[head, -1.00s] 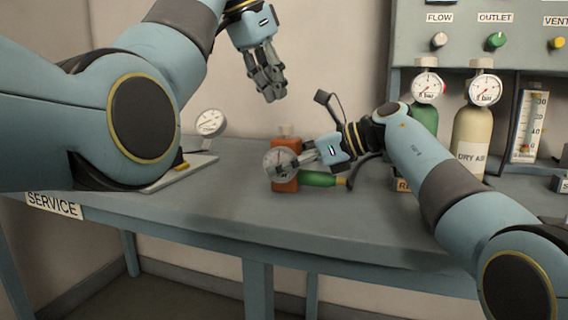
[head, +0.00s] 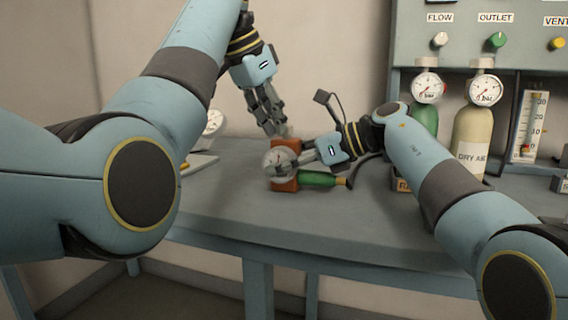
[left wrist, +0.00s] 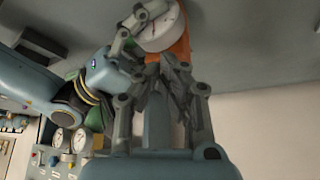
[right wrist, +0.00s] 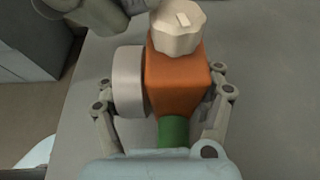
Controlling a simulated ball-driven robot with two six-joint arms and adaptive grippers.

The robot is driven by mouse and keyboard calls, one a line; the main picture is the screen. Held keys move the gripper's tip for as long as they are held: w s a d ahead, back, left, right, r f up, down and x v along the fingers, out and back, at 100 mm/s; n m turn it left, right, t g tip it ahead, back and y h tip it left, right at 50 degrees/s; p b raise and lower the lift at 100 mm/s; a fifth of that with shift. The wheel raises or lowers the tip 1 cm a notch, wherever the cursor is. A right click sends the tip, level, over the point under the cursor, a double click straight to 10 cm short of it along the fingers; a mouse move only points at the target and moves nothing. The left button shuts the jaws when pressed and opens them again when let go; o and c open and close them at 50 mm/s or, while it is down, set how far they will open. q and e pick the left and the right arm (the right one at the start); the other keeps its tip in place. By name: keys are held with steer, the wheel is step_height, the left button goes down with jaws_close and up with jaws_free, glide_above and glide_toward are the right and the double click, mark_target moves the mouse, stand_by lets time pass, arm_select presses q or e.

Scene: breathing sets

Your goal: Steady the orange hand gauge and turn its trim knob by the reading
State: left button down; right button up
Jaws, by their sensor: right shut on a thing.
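The orange hand gauge (head: 285,146) is held at the work table, its white dial (head: 278,162) toward the head camera and its green handle (head: 318,178) to the right. In the right wrist view its orange body (right wrist: 178,85) stands between my right gripper's fingers, with the pale trim knob (right wrist: 177,32) at the far end and the dial housing (right wrist: 128,80) at the left. My right gripper (head: 300,160) is shut on the gauge. Contact with the knob cannot be told.
A white-faced gauge (head: 213,122) stands on a plate at the table's left. Gas cylinders (head: 474,135) stand at the right, under a panel (head: 470,48) with FLOW and OUTLET knobs. The table front (head: 330,220) is clear.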

arm_select(q)
steer(key=shift+w+d, duration=0.25)
steer(key=shift+w, duration=0.2)
arm_select(e)
steer(key=shift+s, duration=0.1)
stand_by(0.4)
arm_select(q)
steer(key=shift+w+a+f, duration=0.1)
steer(key=shift+w+a, duration=0.1)
steer(key=shift+a, duration=0.1)
steer(key=shift+w+a, duration=0.15)
steer(key=shift+a, duration=0.1)
arm_select(e)
steer(key=shift+a, duration=0.1)
arm_select(q)
steer(key=shift+w, duration=0.3)
arm_select(e)
steer(key=shift+a+r, duration=0.1)
stand_by(0.4)
arm_select(q)
steer(key=shift+a, duration=0.25)
step_height(320, 180, up, 6)
steer(key=shift+s, duration=0.2)
arm_select(e)
steer(key=shift+d, duration=0.2)
arm_select(q)
steer(key=shift+a, duration=0.1)
